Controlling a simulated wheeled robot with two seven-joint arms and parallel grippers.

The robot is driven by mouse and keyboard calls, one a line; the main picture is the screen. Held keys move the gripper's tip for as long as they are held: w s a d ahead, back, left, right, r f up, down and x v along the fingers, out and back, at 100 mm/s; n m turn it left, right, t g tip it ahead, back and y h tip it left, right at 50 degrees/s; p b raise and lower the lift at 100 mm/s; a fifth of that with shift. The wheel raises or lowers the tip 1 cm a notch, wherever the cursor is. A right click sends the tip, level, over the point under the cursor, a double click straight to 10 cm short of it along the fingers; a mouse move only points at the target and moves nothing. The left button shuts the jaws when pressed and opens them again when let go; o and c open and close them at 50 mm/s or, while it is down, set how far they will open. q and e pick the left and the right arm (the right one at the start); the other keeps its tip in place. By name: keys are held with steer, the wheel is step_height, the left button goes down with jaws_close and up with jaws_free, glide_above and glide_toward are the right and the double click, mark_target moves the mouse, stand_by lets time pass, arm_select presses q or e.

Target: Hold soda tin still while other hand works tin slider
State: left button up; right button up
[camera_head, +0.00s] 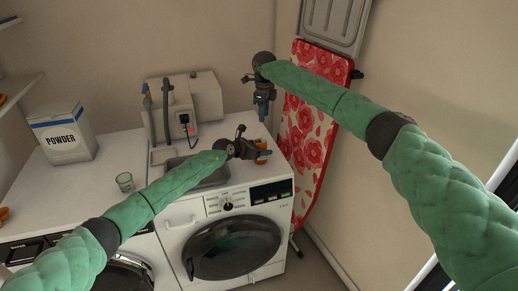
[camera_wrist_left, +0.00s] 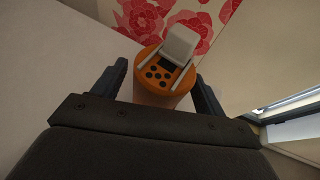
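The soda tin (camera_wrist_left: 146,94) is an orange cylinder with a dark panel, black round spots and a pale grey slider (camera_wrist_left: 180,46) on its top. In the head view the tin (camera_head: 262,158) shows as a bit of orange at the counter's right end, mostly hidden by my left gripper (camera_head: 260,151). In the left wrist view the tin is between the fingers of my left gripper (camera_wrist_left: 160,88); I cannot tell whether both fingers touch it. My right gripper (camera_head: 262,116) points down above and behind the tin, apart from it; its finger gap is unclear.
A white washing machine (camera_head: 180,220) stands below the white counter (camera_head: 105,160). A red floral ironing board (camera_head: 308,150) leans on the wall behind.

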arm_select(q)
steer(key=c, duration=0.9)
arm_select(e)
steer(key=shift+c, duration=0.5)
steer(key=shift+f, duration=0.15)
steer(key=c, duration=0.3)
steer(key=shift+m, duration=0.4)
steer(key=d, duration=0.1)
steer(key=d+f, duration=0.1)
steer(key=d, duration=0.2)
steer(key=shift+w+d+f, duration=0.3)
steer(key=shift+d, duration=0.1)
jaws_close()
steer(key=w+d+r+n+g+y, duration=0.1)
steer(key=w+d+n+y, duration=0.1)
steer(key=d+n+y, duration=0.2)
steer(key=shift+d+r+n, duration=0.4)
steer(key=shift+d+n, duration=0.5)
steer(key=shift+n, duration=0.8)
